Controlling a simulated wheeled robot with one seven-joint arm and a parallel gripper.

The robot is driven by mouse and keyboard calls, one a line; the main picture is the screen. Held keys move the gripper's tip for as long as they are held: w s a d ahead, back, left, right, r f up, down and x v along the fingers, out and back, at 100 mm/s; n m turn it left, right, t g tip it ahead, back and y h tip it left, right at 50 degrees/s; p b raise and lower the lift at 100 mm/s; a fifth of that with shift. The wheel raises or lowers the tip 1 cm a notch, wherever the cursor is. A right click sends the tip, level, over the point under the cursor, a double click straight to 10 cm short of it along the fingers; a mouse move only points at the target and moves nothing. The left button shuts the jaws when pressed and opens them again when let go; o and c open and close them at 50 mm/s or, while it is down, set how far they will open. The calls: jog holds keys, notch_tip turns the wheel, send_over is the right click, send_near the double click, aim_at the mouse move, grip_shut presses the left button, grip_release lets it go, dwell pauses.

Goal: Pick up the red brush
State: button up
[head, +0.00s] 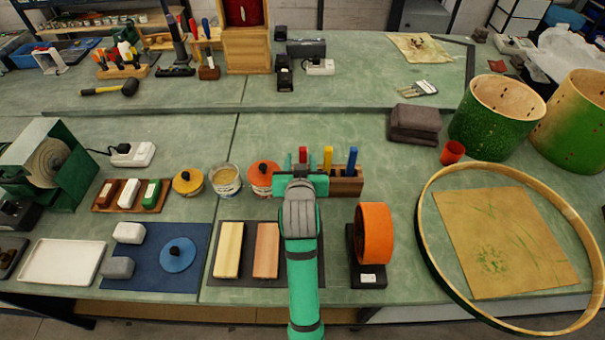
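The red brush (303,154) stands upright at the left of a row with a yellow brush (328,157) and a blue brush (351,159). A wooden holder (347,185) stands beneath the row, its left part hidden behind my gripper. Only the top of the red brush shows, above my gripper. My gripper (301,176) is seen from behind, in front of the red brush in the picture.
An orange-lidded jar (262,174) stands close left of my gripper. An orange roll on a black stand (375,233) is at the right front. Two wooden blocks (229,249) lie on a dark mat left of my arm. Free bench lies behind the brushes.

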jog(key=x, duration=0.3)
jog(key=shift+w+d, duration=0.3)
jog(key=shift+d, duration=0.05)
jog(key=shift+w+f, duration=0.3)
jog(key=shift+w, duration=0.25)
jog(key=c, duration=0.8)
